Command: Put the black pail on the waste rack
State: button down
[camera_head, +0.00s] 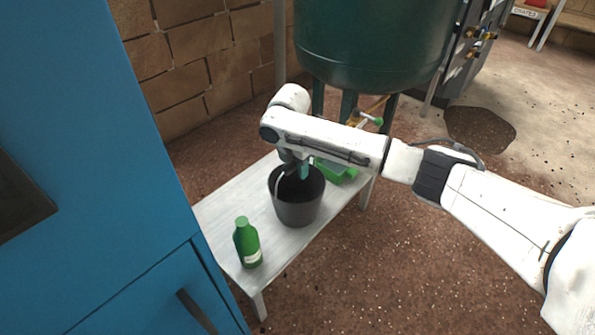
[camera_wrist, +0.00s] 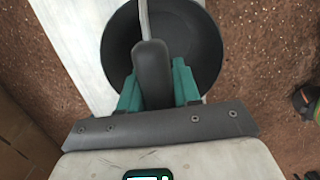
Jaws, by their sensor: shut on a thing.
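The black pail (camera_head: 297,207) stands upright on a pale grey bench (camera_head: 222,208), or only just above it; I cannot tell which. It also shows in the wrist view (camera_wrist: 196,42), with its open mouth towards the camera. My gripper (camera_head: 300,170) is over the pail's mouth, pointing down. In the wrist view its teal fingers (camera_wrist: 157,90) are shut on the dark grip (camera_wrist: 152,65) of the pail's handle. The handle's thin bar runs up from the grip. I cannot tell which piece in view is the waste rack.
A green bottle (camera_head: 247,243) stands on the bench at the near left of the pail. A green tray (camera_head: 345,173) lies behind the pail. A blue cabinet (camera_head: 100,120) fills the left, and a dark green tank (camera_head: 375,45) stands behind. The floor at right is mostly clear.

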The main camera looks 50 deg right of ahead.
dwell(0.3)
jog(key=c, duration=0.8)
grip_release()
jog(key=shift+r, duration=0.1)
